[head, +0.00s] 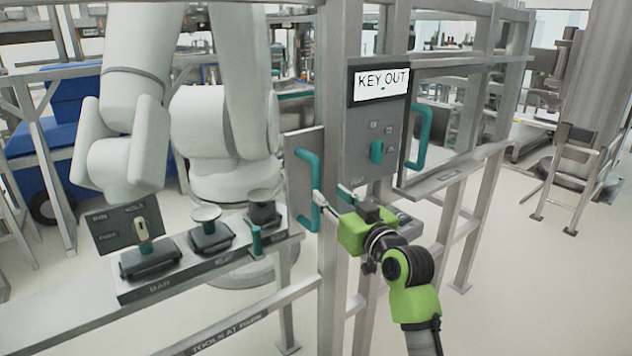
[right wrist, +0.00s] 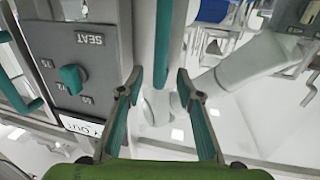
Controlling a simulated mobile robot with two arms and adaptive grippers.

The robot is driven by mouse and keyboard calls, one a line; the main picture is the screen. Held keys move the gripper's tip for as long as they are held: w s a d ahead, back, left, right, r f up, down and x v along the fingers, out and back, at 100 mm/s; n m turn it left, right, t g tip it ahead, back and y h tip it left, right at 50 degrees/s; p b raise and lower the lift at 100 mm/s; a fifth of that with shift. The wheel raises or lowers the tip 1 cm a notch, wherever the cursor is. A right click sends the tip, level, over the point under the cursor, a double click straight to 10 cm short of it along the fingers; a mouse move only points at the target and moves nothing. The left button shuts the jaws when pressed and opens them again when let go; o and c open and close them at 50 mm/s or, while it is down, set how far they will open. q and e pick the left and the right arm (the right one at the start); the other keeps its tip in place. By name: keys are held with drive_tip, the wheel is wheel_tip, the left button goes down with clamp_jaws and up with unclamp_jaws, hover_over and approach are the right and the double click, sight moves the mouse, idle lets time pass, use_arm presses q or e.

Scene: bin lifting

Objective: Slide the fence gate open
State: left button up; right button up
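A grey plate (head: 296,150) with a teal handle (head: 309,180) stands left of the fence post; I cannot tell for sure that it belongs to the gate. A second teal handle (head: 422,138) is on the fence right of the control box. My right gripper (head: 333,196) is open near the lower part of the left handle. In the right wrist view, a teal bar (right wrist: 163,45) shows between and beyond its two separated fingertips (right wrist: 160,78). No grip on it shows. My left gripper is out of view.
A control box (head: 378,130) reading "KEY OUT" with a teal knob (head: 377,151) is on the post. A shelf (head: 195,262) with several knobs and a key-like part stands left. A large white robot arm (head: 225,125) is behind the fence. Open floor (head: 530,290) lies right.

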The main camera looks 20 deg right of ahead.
sight(318, 184)
drive_tip(key=w, duration=0.2)
drive_tip(key=w+a, duration=0.1)
drive_tip(key=w, duration=0.5)
drive_tip(key=shift+w+a+p, duration=0.15)
drive_tip(key=shift+p, duration=0.25)
drive_tip(key=shift+c, duration=0.3)
clamp_jaws()
